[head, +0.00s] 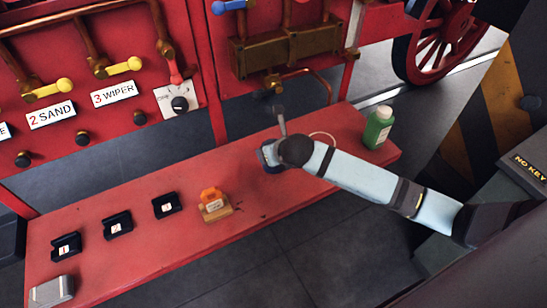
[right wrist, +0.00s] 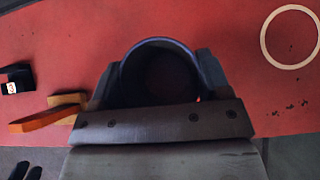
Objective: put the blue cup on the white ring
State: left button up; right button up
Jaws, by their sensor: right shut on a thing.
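The blue cup (right wrist: 192,50) is between the fingers of my right gripper (right wrist: 160,76), which is shut on it. The cup's round rim faces the wrist camera and its inside is dark. In the head view, only a bit of the cup (head: 266,152) shows beside my right gripper (head: 271,156), over the red bench. I cannot tell whether it touches the bench. The white ring (right wrist: 264,42) lies flat on the bench, to the right of the cup and apart from it. In the head view, my arm partly hides the ring (head: 328,134). My left gripper is out of view.
A green bottle (head: 378,127) stands near the right end of the red bench (head: 255,228). An orange item on a wooden block (head: 216,209), several black holders (head: 117,224) and a grey box (head: 52,292) occupy its left part. Red machinery with brass pipes (head: 285,48) rises behind.

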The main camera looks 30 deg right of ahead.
jog(key=shift+f, duration=1.6)
jog(key=shift+f, duration=0.15)
jog(key=o, duration=1)
